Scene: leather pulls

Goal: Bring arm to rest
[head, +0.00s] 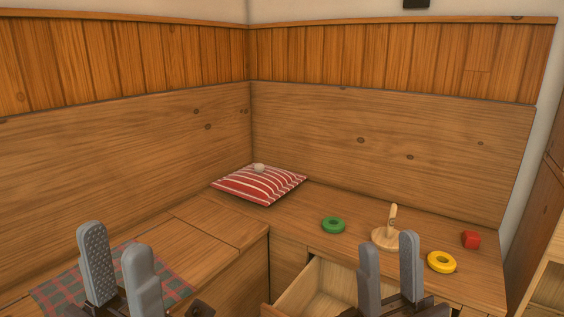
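My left gripper (120,276) is at the lower left, in front of a plaid cloth on the bench. Its two grey fingers stand apart with nothing between them. My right gripper (390,274) is at the lower centre right, in front of the open drawer (316,286) and below the wooden peg stand. Its fingers are also apart and empty. The lower parts of both arms are out of the frame.
On the bench lie a red striped cushion (238,187) with a small pale object (259,168) on it, a green ring (333,225), a wooden peg stand (383,238), a yellow ring (441,262) and a red block (471,240). A plaid cloth (60,291) lies at left.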

